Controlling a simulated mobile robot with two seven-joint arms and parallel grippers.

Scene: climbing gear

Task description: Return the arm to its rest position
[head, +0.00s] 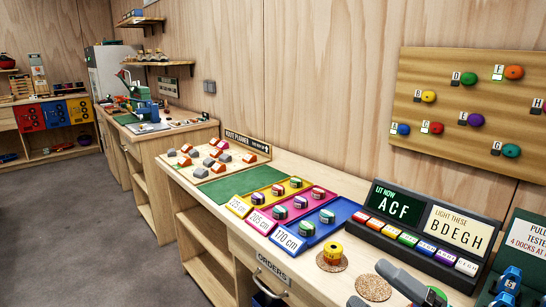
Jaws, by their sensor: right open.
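My right gripper (367,283) is at the bottom edge of the head view, over the front of the bench. Its dark grey fingers are apart, with nothing seen between them. A bare round cork mat (374,290) shows between and below the fingers. A yellow spool-like piece (332,251) stands on a second cork mat (323,265), just left of and beyond the fingers, apart from them. The rest of my right arm is mostly cut off by the frame. My left gripper is not in view.
A dark sign console (413,257) with coloured buttons stands right of the gripper. A blue device (507,287) is at far right. Yellow, pink and blue trays (338,226) hold small round pieces. A green mat (228,187) is clear. A board (450,118) of coloured holds hangs behind.

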